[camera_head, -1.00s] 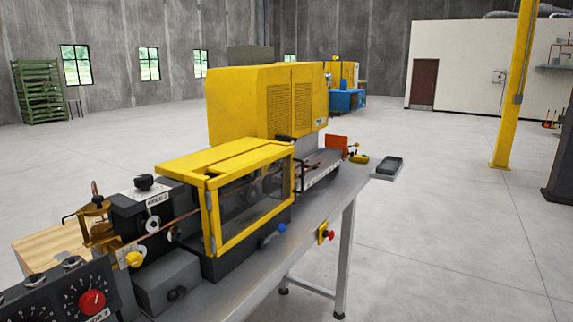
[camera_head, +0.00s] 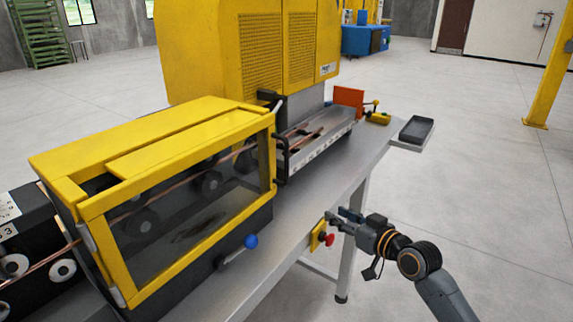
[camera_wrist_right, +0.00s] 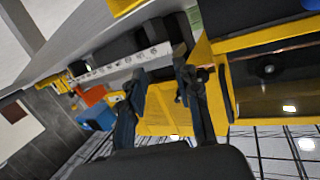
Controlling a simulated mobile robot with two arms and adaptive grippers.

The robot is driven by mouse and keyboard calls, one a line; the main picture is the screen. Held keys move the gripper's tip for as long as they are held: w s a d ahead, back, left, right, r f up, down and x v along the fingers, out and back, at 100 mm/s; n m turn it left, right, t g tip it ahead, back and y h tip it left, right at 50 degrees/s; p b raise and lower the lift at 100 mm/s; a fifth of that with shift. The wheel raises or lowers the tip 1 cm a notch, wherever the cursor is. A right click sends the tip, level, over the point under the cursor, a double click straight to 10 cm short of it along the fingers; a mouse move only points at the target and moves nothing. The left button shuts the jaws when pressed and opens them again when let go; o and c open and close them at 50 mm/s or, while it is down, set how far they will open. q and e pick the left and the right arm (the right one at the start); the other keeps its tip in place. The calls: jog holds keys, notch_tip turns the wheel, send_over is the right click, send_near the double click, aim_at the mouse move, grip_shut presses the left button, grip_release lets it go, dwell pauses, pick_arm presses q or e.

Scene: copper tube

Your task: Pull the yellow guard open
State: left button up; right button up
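The yellow guard (camera_head: 175,142), a yellow frame with a clear front window, sits down over the rollers and copper tube (camera_head: 165,181) on the bench. A dark handle (camera_head: 281,158) shows by its right end. My right gripper (camera_head: 335,216) is to the right of the guard, out past the bench's front edge, apart from it. In the right wrist view, the two fingers of my right gripper (camera_wrist_right: 160,82) are spread with nothing held between them. The guard (camera_wrist_right: 270,39) shows at the right there. My left gripper is not in view.
A red button on a yellow plate (camera_head: 319,237) is on the bench edge close to my right gripper. A large yellow cabinet (camera_head: 210,55) stands behind. A grey tray (camera_head: 417,130) is at the far end.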

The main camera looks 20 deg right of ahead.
jog(key=s+a+r+n+y, duration=0.2)
jog(key=a+r, duration=0.1)
jog(key=r, duration=0.4)
jog(key=s+a+r+n+y, duration=0.1)
jog(key=s+a+r+y, duration=0.15)
jog(key=r, duration=0.45)
jog(key=p, duration=0.4)
send_over(286, 181)
jog(key=shift+w+d+f+t+h, duration=0.15)
jog(key=shift+w+f+t+h, duration=0.2)
jog(key=shift+t+h, duration=0.1)
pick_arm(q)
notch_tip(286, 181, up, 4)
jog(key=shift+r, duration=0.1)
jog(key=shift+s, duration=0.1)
pick_arm(e)
jog(key=shift+s, duration=0.1)
grip_shut()
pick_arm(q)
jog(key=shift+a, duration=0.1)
